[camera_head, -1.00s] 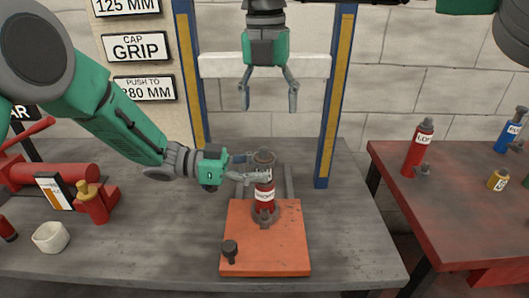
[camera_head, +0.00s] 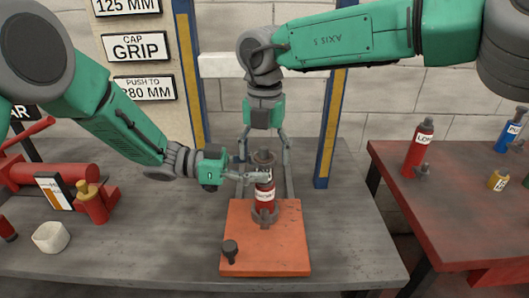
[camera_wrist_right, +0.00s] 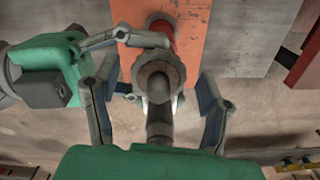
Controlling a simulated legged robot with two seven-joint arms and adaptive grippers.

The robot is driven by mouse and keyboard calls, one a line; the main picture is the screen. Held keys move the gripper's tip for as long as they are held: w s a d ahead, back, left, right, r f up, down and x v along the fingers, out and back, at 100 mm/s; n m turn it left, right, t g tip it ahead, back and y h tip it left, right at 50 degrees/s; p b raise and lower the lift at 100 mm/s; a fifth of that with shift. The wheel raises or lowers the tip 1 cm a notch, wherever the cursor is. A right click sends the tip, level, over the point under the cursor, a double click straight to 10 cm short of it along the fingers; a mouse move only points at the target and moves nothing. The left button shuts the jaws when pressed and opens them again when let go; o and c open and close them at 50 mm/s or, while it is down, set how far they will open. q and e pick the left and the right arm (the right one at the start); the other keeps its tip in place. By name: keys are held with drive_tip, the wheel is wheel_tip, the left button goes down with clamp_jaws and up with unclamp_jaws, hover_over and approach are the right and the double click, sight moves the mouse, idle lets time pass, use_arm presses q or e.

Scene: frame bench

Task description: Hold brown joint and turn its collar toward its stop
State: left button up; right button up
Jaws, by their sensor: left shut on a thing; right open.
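A red cylinder with a white label (camera_head: 264,195) stands upright on an orange plate (camera_head: 290,250), with a dark brown-grey ring and knob (camera_head: 264,156) on top. I take this to be the joint and its collar. My left gripper (camera_head: 254,172) is shut on the upper part of the cylinder from the left. My right gripper (camera_head: 265,150) points down over the top, open, its fingers either side of the knob. In the right wrist view the round toothed ring (camera_wrist_right: 158,75) lies between the open fingers, apart from them. Any stop mark is too small to tell.
A dark peg (camera_head: 230,251) stands on the plate's front left. Blue-and-yellow posts (camera_head: 336,105) rise behind. Red tools (camera_head: 92,203) and a white cup (camera_head: 51,237) lie left. A red table (camera_head: 440,205) with several bottles stands right.

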drive_tip(key=c, duration=1.2)
drive_tip(key=shift+o, duration=0.2)
drive_tip(key=shift+n, duration=0.3)
drive_tip(key=n, duration=1.2)
drive_tip(key=shift+n, duration=2)
